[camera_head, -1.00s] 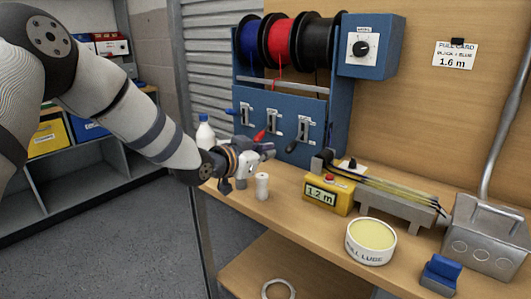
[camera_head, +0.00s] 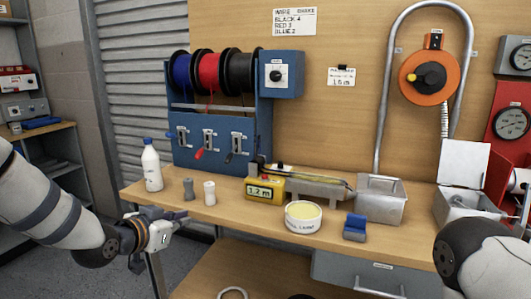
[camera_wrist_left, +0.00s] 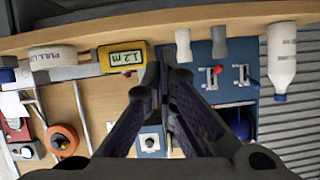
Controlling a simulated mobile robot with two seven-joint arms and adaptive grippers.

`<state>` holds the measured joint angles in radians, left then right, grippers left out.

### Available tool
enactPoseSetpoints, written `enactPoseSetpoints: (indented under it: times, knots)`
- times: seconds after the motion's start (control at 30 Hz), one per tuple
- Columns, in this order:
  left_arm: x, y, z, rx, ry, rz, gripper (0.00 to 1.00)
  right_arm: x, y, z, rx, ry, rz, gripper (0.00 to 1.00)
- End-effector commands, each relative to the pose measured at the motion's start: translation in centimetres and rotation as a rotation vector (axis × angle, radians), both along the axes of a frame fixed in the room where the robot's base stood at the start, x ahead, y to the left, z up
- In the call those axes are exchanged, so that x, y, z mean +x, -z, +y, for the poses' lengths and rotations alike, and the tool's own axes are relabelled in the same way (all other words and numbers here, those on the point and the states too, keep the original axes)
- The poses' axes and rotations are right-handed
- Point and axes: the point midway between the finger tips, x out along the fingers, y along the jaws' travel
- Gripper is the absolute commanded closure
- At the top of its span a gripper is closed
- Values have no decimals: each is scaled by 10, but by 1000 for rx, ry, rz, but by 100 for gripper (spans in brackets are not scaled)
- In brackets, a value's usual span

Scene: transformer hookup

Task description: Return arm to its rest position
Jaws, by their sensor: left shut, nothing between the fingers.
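My left arm comes in from the lower left in the head view. Its gripper (camera_head: 178,214) is at the bench's front left edge, in front of the grey and white small cylinders, and looks empty. In the left wrist view the fingers (camera_wrist_left: 163,68) are together with nothing between them; the bench and blue spool rack lie beyond. A part of my right arm shows at the lower right of the head view; its gripper is out of the picture.
The workbench (camera_head: 262,222) carries a white bottle (camera_head: 152,166), yellow meter (camera_head: 264,189), lug tub (camera_head: 303,217), blue block (camera_head: 355,227) and metal box (camera_head: 381,198). The blue spool rack (camera_head: 205,145) stands behind. Floor is open left of the bench.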

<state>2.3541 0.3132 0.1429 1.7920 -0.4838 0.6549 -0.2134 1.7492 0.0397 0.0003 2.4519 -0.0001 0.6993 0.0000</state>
Motion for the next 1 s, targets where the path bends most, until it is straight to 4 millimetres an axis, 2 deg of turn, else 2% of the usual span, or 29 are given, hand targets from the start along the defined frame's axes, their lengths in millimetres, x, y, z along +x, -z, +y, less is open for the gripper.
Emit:
enactPoseSetpoints:
  times: [0.03, 0.17, 0.2, 0.27, 0.33, 0.43, 0.5, 0.6, 0.7, 0.8, 1.0]
  knots:
    - [-17, 31, -5, -9, -6, 74, 100, 1, 1, 0, 0, 0, -2, 60]
    - [-78, 113, -12, -36, -45, 293, 100, 2, 1, 0, 0, 1, -5, 60]
    - [-103, 138, -13, -41, -62, 369, 100, 2, 1, 0, -1, 1, -4, 60]
    - [-145, 174, -14, -46, -93, 491, 100, 2, 1, 0, -1, 1, -4, 60]
    - [-203, 213, -13, -43, -136, 643, 100, 1, 1, 0, 0, 1, -3, 60]
    - [-294, 253, -7, -21, -210, 863, 100, 1, 0, 0, 0, 0, -2, 60]
    - [-357, 269, 0, 7, -265, 1004, 100, 1, 1, 0, 0, 0, -3, 60]
    - [-430, 275, 11, 53, -335, 1165, 100, 1, 0, 0, 0, 0, -3, 60]
    - [-477, 272, 19, 91, -383, 1265, 100, 1, 0, 0, 0, 0, -3, 60]
    - [-497, 269, 23, 109, -406, 1308, 100, 1, 0, 0, 0, 0, -3, 60]
    - [-499, 269, 23, 111, -410, 1312, 100, 1, 0, 0, 0, 0, -3, 60]
